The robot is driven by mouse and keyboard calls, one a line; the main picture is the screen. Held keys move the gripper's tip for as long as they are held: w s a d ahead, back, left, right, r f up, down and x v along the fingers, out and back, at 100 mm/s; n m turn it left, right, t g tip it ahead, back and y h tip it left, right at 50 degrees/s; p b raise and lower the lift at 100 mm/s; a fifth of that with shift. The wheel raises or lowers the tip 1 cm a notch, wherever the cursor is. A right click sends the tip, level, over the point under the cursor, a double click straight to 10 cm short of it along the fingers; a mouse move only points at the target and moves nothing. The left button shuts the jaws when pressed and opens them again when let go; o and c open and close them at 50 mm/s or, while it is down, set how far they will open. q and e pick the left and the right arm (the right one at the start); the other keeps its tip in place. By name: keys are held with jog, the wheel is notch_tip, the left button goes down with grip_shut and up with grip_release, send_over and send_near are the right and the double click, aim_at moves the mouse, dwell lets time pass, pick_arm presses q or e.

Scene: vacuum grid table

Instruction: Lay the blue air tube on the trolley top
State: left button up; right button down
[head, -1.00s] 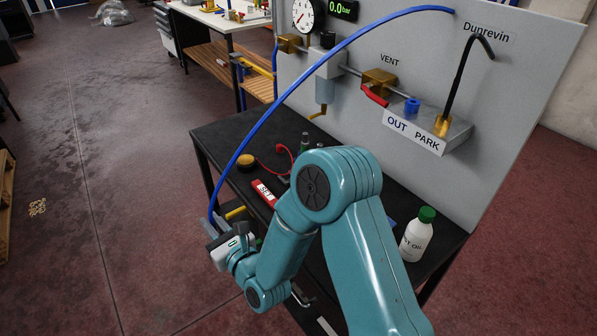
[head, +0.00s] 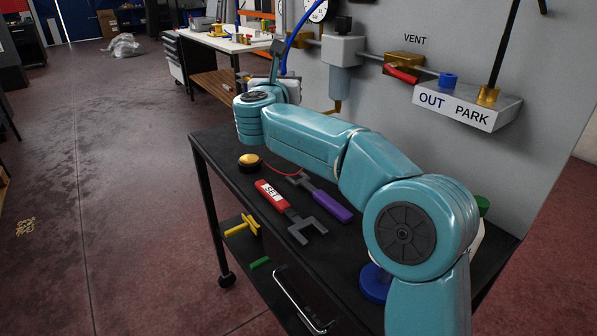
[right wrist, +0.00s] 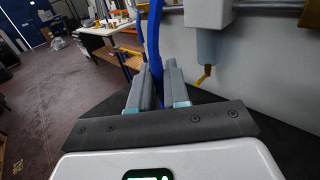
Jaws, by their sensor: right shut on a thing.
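The blue air tube (head: 297,38) comes down from the top edge of the head view to my right gripper (head: 277,66). That gripper is shut on the tube, beyond the far end of the trolley top (head: 222,148) in the picture. In the right wrist view the tube (right wrist: 153,45) passes between the two fingers (right wrist: 158,90). The tube's free end is hard to make out, and its upper part is out of frame. The black trolley top lies below my right arm, which covers part of it. My left gripper is not in view.
On the trolley lie a red SET-tagged spanner (head: 272,196), a purple-handled spanner (head: 330,202), a yellow button (head: 249,162) and a blue disc (head: 374,283). The grey panel (head: 375,110) with the OUT/PARK block (head: 465,108) stands along the right side.

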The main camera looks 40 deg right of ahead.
notch_tip(320, 180, down, 18)
jog(key=b, duration=0.4)
jog(key=shift+w+r, duration=0.1)
jog(key=shift+w, duration=0.05)
jog(key=shift+r, duration=0.1)
jog(key=shift+f+b, duration=0.2)
jog(key=shift+b, duration=0.15)
jog(key=c, duration=1.1)
grip_release()
jog(key=shift+r, duration=0.1)
